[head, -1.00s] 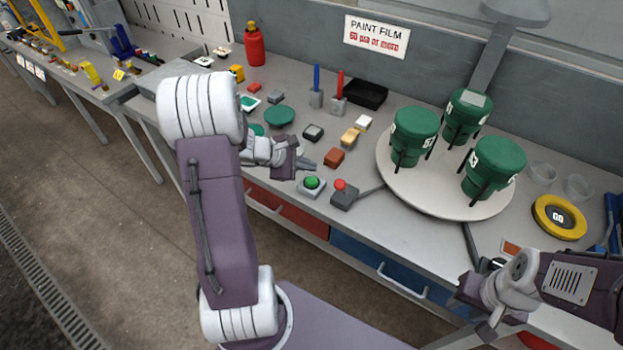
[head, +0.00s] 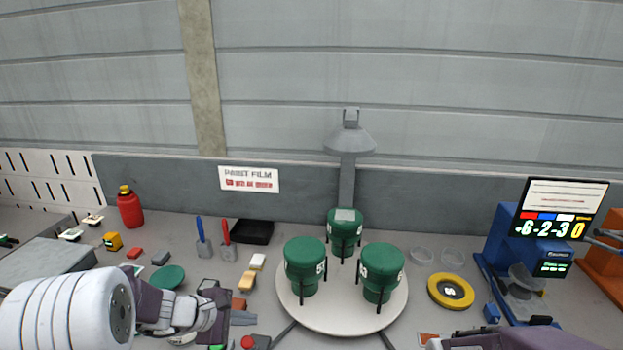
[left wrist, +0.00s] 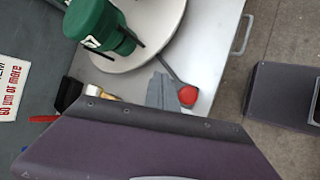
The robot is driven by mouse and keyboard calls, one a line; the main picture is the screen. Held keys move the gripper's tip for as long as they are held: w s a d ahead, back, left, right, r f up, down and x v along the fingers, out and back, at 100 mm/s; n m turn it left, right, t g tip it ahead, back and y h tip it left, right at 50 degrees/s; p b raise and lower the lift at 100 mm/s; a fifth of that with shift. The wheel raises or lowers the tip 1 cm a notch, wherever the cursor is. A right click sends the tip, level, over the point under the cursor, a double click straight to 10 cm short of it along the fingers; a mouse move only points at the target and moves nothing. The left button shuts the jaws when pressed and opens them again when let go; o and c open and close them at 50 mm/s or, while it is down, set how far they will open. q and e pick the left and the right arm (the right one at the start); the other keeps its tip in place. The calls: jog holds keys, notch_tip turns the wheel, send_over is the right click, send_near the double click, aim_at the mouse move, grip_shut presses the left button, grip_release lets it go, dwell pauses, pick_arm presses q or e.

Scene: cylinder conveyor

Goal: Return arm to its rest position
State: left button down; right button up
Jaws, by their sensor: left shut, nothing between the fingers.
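My left arm comes in from the left in the head view. My left gripper (head: 240,318) is shut and empty, low over the bench, left of the round white turntable (head: 342,322). The red button (head: 248,342) is close below it at the bottom edge; it also shows in the left wrist view (left wrist: 187,95). My own purple link fills the lower part of that wrist view. A purple part of my right arm (head: 505,341) shows at the bottom right; its fingers cannot be made out. Three green cylinders (head: 305,262) (head: 345,228) (head: 381,268) stand in holders on the turntable.
A red bottle (head: 130,208), a black tray (head: 252,232) and small blocks stand at the left and back. A yellow ring (head: 451,291) lies right of the turntable. A blue device with a display (head: 558,222) stands at the right. A grey lamp (head: 350,140) rises behind the cylinders.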

pick_arm(q)
jog(key=s+d+f+m+g+y, duration=0.1)
jog(key=s+d+m+g, duration=0.1)
jog(key=s+d+m, duration=0.3)
jog(key=s+d+f+m+g+y, duration=0.1)
jog(key=s+d+f+m+g, duration=0.2)
jog(key=s, duration=0.4)
jog(key=s+a+f+m+y, duration=0.1)
jog(key=s+a+m+y, duration=0.3)
jog(key=a+m, duration=0.3)
jog(key=shift+s+f+m, duration=0.25)
jog(key=shift+s+m, duration=0.45)
jog(key=shift+m, duration=0.2)
pick_arm(e)
jog(key=shift+d, duration=0.2)
pick_arm(q)
jog(key=shift+s+a, duration=0.1)
pick_arm(e)
jog(key=shift+s, duration=0.1)
